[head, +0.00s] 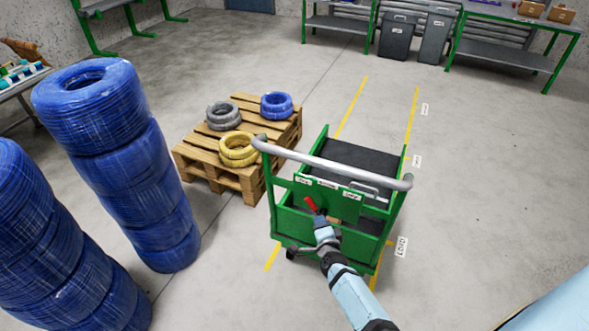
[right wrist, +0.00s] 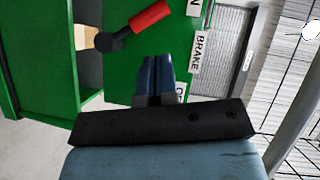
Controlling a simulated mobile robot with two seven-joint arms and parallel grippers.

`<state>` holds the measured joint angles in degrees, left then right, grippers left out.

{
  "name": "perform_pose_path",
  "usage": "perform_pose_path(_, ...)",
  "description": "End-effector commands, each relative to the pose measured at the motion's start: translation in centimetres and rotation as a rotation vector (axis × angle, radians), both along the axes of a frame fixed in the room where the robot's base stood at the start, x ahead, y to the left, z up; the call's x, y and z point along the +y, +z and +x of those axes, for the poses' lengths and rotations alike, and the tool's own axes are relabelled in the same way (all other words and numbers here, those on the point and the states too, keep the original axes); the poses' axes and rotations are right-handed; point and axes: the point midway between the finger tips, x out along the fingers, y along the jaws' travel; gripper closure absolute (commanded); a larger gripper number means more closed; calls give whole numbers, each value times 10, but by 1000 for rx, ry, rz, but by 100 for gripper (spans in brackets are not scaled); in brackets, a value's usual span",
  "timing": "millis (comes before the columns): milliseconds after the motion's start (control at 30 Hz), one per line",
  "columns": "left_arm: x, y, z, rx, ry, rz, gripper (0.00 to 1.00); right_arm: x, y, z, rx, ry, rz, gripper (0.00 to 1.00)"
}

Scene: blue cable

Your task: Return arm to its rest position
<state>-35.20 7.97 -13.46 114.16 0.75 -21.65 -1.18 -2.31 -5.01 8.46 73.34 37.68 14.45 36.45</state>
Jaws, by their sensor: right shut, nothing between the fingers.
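My right gripper (head: 321,219) is in front of the green cart (head: 378,225), close to its handle-side panel. In the right wrist view its blue fingers (right wrist: 155,62) are shut with nothing between them. A lever with a red handle (head: 311,205) is on the cart panel just beyond the fingertips. In the right wrist view the red handle (right wrist: 150,17) is apart from the fingers, and a label reading BRAKE (right wrist: 199,50) is beside them. My left gripper is out of view.
A grey push bar (head: 335,164) spans the cart top. Tall blue coil stacks (head: 140,170) stand at left. Green-framed benches and bins (head: 397,38) line the back. Floor at right is clear.

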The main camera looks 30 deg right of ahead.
Motion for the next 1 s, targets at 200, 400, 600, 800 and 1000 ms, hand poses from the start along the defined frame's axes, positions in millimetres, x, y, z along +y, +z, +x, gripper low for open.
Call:
perform_pose_path(200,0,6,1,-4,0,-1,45,3,4,-5,14,26,-33,100)
perform_pose_path(400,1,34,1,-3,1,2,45,42,44,-66,159,318,-411,100)
perform_pose_path(600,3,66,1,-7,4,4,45,107,94,-170,319,717,-935,100)
perform_pose_path(800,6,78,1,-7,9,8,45,139,127,-235,377,930,-1226,100)
perform_pose_path(1000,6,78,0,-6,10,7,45,144,132,-246,386,966,-1280,100)
